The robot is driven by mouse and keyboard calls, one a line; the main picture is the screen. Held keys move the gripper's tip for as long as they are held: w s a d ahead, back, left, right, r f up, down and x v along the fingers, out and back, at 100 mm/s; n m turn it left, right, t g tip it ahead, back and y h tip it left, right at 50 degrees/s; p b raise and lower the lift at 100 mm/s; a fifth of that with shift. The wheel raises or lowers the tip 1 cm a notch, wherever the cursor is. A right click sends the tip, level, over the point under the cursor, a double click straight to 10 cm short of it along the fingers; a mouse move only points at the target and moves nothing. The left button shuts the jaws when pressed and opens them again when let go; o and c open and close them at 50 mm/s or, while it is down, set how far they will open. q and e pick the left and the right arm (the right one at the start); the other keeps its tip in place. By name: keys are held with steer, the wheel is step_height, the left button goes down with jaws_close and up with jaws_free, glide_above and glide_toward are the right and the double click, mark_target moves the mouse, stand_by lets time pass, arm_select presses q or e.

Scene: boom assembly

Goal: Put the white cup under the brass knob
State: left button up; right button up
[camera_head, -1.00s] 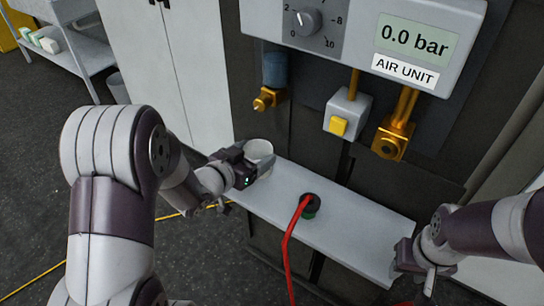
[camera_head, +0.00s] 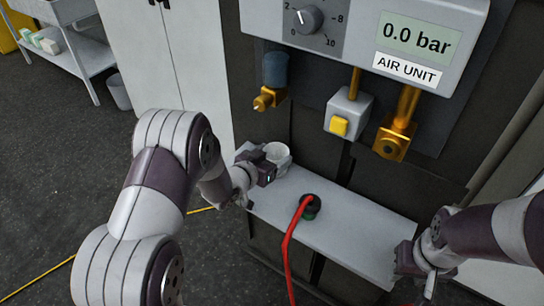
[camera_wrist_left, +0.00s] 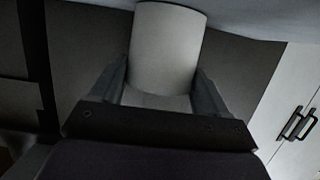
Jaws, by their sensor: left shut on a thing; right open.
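The white cup (camera_head: 279,154) is held upright at the left end of the grey shelf, in front of the dark cabinet. My left gripper (camera_head: 270,163) is shut on it; in the left wrist view the cup (camera_wrist_left: 167,48) sits between the two fingers (camera_wrist_left: 160,92). The brass knob (camera_head: 265,101) sticks out under the blue bowl of the air unit, above and a little left of the cup. There is a clear gap between cup and knob. My right gripper (camera_head: 410,262) is open and empty at the shelf's right end; its fingertips are partly hard to make out.
The grey shelf (camera_head: 350,235) carries a black and green fitting (camera_head: 310,206) with a red hose (camera_head: 291,245). A yellow button box (camera_head: 343,116) and a brass fitting (camera_head: 393,139) hang to the right of the knob. The gauge panel (camera_head: 355,30) is above.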

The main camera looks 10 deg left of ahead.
arm_select(q)
steer(key=shift+s+f, duration=0.1)
steer(key=o, duration=1.1)
steer(key=shift+r, duration=0.35)
steer(key=shift+g+y, duration=0.5)
steer(key=v, duration=0.3)
steer(key=a+f+v, duration=0.1)
steer(key=v, duration=0.7)
steer(key=shift+s+a+f+p, duration=0.25)
steer(key=shift+s+f+p, duration=0.05)
steer(key=shift+s+p, duration=0.1)
steer(key=s+d+n+g+y, duration=0.2)
steer(key=s+n+g+y, duration=0.1)
steer(key=s+g, duration=0.8)
steer(key=s+y, duration=0.1)
steer(key=s, duration=0.3)
steer(key=shift+f+n+g, duration=0.3)
steer(key=shift+f+n, duration=0.05)
steer(key=shift+n, duration=0.05)
steer(key=shift+s, duration=0.1)
